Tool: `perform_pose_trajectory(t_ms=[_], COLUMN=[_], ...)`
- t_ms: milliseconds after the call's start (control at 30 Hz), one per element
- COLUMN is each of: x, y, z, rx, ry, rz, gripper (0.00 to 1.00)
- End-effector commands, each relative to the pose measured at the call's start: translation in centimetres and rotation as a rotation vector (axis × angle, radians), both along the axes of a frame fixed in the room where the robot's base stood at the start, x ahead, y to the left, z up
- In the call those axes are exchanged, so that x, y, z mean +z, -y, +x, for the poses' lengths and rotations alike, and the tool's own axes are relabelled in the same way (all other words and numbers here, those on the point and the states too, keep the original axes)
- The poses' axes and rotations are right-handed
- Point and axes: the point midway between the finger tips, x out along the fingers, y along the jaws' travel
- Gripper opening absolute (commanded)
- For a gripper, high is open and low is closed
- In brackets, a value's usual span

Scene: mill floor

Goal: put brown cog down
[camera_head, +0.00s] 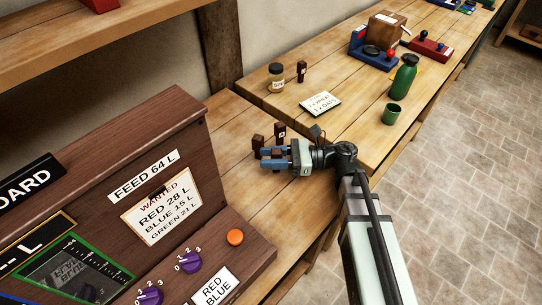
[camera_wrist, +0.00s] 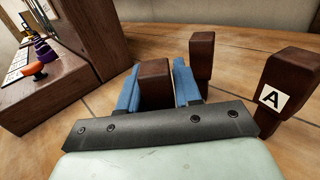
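My gripper (camera_head: 265,158) is low over the wooden bench beside the control panel. Its two blue fingers are shut on a brown cog (camera_wrist: 156,84), which shows as a dark wooden block between them in the wrist view. The cog's lower part is hidden by the gripper, so I cannot tell whether it touches the bench. A second brown cog (camera_wrist: 202,58) stands upright just right of the fingers. A third brown cog (camera_wrist: 287,82), with a white "A" label, stands further right. Both also show just beyond the gripper in the head view.
The panel (camera_head: 105,180) with purple knobs and an orange button (camera_head: 235,237) stands left of my gripper. On the far bench are another brown cog (camera_head: 301,70), a jar (camera_head: 276,77), a card (camera_head: 321,104), a green cup (camera_head: 391,114) and a green bottle (camera_head: 404,78).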

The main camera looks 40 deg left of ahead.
Motion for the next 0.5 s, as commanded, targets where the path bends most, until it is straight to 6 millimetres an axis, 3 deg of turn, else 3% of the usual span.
perform_pose_trajectory(t_ms=[400,500], x=[0.39,0.31], y=[0.01,0.67], z=[-0.01,0.79], rx=[0.0,-0.003], ry=[0.001,0.0], rz=[0.001,0.0], gripper=[0.4,0.4])
